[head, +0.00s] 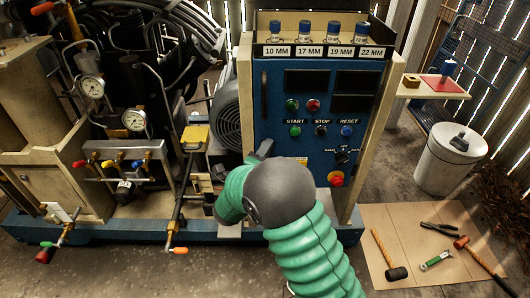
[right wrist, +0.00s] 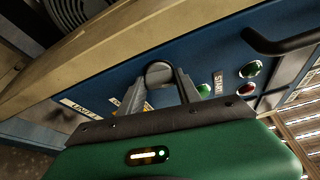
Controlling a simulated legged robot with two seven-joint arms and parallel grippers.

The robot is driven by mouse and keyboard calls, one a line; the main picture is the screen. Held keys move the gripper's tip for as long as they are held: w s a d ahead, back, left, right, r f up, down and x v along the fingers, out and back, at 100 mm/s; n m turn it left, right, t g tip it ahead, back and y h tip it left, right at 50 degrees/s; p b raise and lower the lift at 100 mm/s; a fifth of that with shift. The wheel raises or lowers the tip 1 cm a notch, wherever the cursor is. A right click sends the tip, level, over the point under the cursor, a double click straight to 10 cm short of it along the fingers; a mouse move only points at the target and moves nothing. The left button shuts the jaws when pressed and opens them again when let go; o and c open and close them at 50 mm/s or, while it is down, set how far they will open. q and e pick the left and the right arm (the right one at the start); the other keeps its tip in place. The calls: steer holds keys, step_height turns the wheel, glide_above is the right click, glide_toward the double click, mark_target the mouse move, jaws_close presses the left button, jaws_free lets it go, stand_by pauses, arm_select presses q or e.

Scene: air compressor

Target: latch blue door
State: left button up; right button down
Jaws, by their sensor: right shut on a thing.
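The blue door (head: 335,112) is the front of the control cabinet and appears closed against its tan frame. A black vertical handle (head: 264,94) is on its left side. My right gripper (head: 261,152) is at the door's lower left edge, mostly hidden by my green arm. In the right wrist view, the fingers of my right gripper (right wrist: 160,88) are shut on a dark rounded latch (right wrist: 160,70) in front of the blue door (right wrist: 225,55). How far the latch is turned is not clear. My left gripper is not in view.
START, STOP and RESET buttons (head: 321,130) and a red knob (head: 336,179) are on the door. Labelled sockets (head: 333,30) stand on top. Gauges and valves (head: 134,120) are left. Tools lie on a floor mat (head: 400,220) at right, beside a white bin (head: 449,160).

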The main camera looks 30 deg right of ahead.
steer(key=shift+f+n, duration=0.3)
steer(key=shift+n, duration=0.7)
steer(key=shift+h, duration=0.3)
steer(key=c, duration=0.8)
jaws_free()
steer(key=shift+c, duration=0.2)
steer(key=shift+r, duration=0.1)
steer(key=p+v, duration=0.4)
steer(key=v, duration=1.3)
steer(key=shift+f, duration=0.25)
